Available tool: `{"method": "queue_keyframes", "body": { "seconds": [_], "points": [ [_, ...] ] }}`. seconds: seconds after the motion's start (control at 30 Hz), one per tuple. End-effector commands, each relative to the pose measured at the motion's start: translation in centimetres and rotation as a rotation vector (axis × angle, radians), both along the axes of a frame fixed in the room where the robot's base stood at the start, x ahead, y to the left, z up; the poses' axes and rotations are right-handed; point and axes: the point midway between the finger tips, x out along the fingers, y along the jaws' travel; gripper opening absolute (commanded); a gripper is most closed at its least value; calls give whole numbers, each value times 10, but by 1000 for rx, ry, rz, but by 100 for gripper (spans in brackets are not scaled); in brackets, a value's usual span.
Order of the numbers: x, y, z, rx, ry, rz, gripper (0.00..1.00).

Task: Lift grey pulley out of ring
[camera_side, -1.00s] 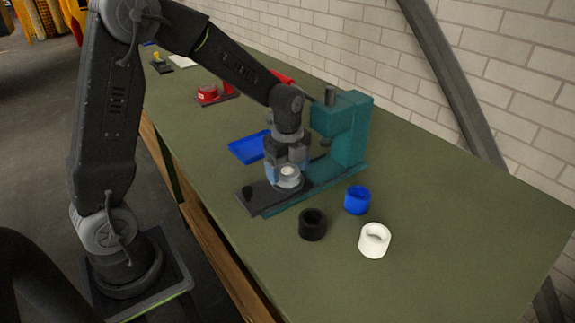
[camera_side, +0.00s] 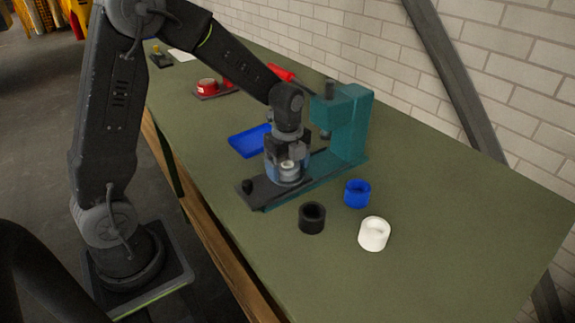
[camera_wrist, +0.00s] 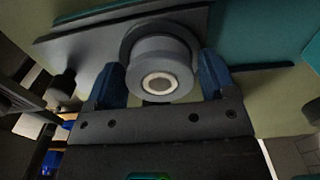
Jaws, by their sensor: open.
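The grey pulley (camera_wrist: 160,72) has a pale centre hub and sits in a dark ring (camera_wrist: 128,48) on the plate, in the wrist view. It also shows in the side view (camera_side: 288,169), partly hidden by my gripper. My gripper (camera_side: 287,172) points down over it, with one finger on each side of the pulley. In the wrist view the two blue fingers of my gripper (camera_wrist: 160,86) are spread, with the pulley between them. The fingers look apart from the pulley's sides, but any contact low down is hidden.
A teal press (camera_side: 347,130) stands close to the right of my gripper. A black knob (camera_side: 247,186) is on the plate's near end. Black (camera_side: 312,218), blue (camera_side: 357,194) and white (camera_side: 374,234) rings lie in front. A blue tray (camera_side: 249,141) lies behind.

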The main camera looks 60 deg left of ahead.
Motion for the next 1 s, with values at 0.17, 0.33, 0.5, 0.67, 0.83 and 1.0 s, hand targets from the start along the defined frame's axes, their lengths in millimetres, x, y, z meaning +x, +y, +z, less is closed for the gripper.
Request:
{"method": "queue_keyframes", "body": {
  "seconds": [0.17,0.33,0.5,0.67,0.83,1.0],
  "points": [
    [0,0,0,0,0,0,73],
    [0,0,0,0,0,0,57],
    [0,0,0,0,-1,0,44],
    [0,0,5,0,-2,0,44],
    [1,0,15,0,-3,0,44],
    [1,0,25,0,-3,0,44]
  ]
}}
